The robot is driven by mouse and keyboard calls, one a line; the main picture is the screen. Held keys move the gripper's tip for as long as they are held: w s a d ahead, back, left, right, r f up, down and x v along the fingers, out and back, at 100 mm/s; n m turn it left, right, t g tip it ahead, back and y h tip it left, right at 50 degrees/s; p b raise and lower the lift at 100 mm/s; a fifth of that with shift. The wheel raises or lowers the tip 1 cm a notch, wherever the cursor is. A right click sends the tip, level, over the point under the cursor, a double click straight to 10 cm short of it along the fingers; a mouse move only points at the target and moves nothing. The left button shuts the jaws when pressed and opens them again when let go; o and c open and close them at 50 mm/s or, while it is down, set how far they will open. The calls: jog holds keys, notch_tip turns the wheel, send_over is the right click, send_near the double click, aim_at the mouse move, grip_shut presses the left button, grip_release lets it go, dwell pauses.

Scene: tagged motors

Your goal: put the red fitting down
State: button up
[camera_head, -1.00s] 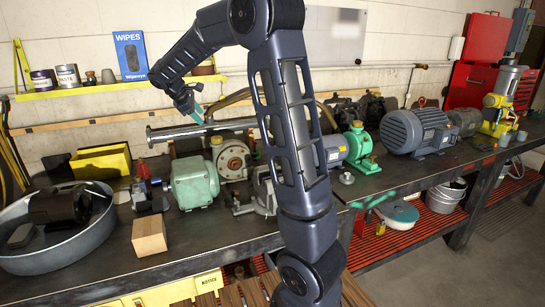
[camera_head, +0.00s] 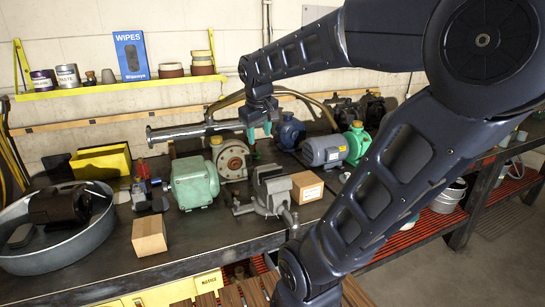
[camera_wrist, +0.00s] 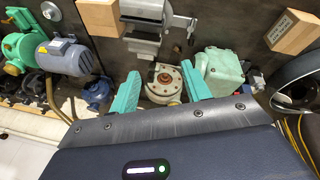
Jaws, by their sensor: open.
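My gripper (camera_head: 259,131) has teal fingers and hangs above the workbench, near the back beside a long metal pipe. In the wrist view its fingers (camera_wrist: 160,72) are spread wide with nothing between them. Beyond them is a pump with a round bolted flange (camera_wrist: 166,82), which also shows in the head view (camera_head: 232,160). I see no loose red fitting that I can name with certainty. A small blue device with a red part (camera_head: 143,171) stands at the left of the bench, well away from my gripper.
A round metal pan (camera_head: 88,240) stands at the left. A blue-grey motor (camera_head: 325,150) is to the right. Some bare bench lies in front.

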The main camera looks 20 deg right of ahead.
jog(key=s+f+m+t+y, duration=0.1)
jog(key=s+f+m, duration=0.2)
jog(key=s, duration=0.6)
jog(key=shift+d+f+m, duration=0.25)
jog(key=shift+f+m, duration=0.15)
jog(key=shift+f, duration=0.15)
jog(key=shift+s, duration=0.1)
dwell(0.4)
